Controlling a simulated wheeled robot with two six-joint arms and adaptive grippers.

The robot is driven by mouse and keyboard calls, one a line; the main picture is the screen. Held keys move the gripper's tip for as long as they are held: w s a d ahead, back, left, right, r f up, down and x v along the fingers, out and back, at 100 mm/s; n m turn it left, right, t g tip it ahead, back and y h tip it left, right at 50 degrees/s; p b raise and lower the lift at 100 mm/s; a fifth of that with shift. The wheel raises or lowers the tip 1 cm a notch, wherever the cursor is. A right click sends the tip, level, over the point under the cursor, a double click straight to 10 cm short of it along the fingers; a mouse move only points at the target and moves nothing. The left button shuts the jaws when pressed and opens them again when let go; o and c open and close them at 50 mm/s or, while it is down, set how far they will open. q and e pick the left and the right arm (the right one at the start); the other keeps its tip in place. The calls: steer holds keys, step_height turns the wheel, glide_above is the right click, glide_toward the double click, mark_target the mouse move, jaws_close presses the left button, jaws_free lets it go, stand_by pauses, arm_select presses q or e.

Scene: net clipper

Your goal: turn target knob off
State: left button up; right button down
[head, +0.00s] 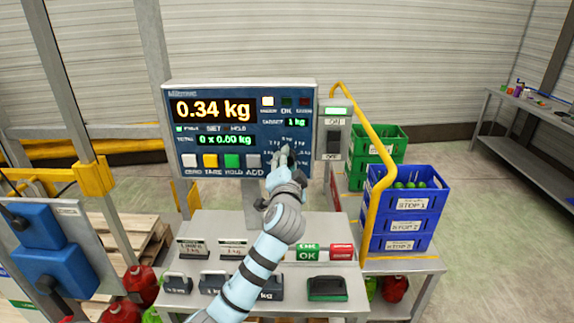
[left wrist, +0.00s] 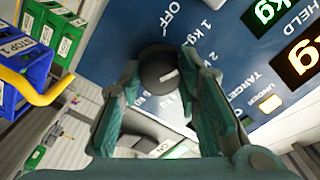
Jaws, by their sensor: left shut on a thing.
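The target knob (left wrist: 155,66) is a black round dial with a short white mark on its face, on the blue panel of the weighing display (head: 178,150). Labels reading OFF, 1 kg and 2 kg surround it in the left wrist view. Its white mark points to the right in that view; which label it matches is unclear. My left gripper (head: 287,157) is at the panel's lower right, its fingers (left wrist: 160,73) on either side of the knob and shut on it. In the head view the gripper mostly hides the knob. The display's target field reads 1 kg. My right gripper is out of view.
A grey switch box (head: 333,115) and a yellow bent rail (head: 368,133) stand right of the panel. Blue crates (head: 405,204) and green crates (head: 384,140) stack beyond. Weights and signs sit on the bench (head: 226,225) below. A side table (head: 508,103) stands far right.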

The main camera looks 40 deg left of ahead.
arm_select(q)
steer(key=n+b, duration=0.4)
steer(key=n, duration=0.6)
steer(key=shift+r, duration=0.1)
steer(key=shift+n, duration=0.3)
steer(key=o, duration=1.1)
steer(key=shift+o, duration=0.2)
steer(key=v, duration=1.2)
steer(key=shift+a, duration=0.1)
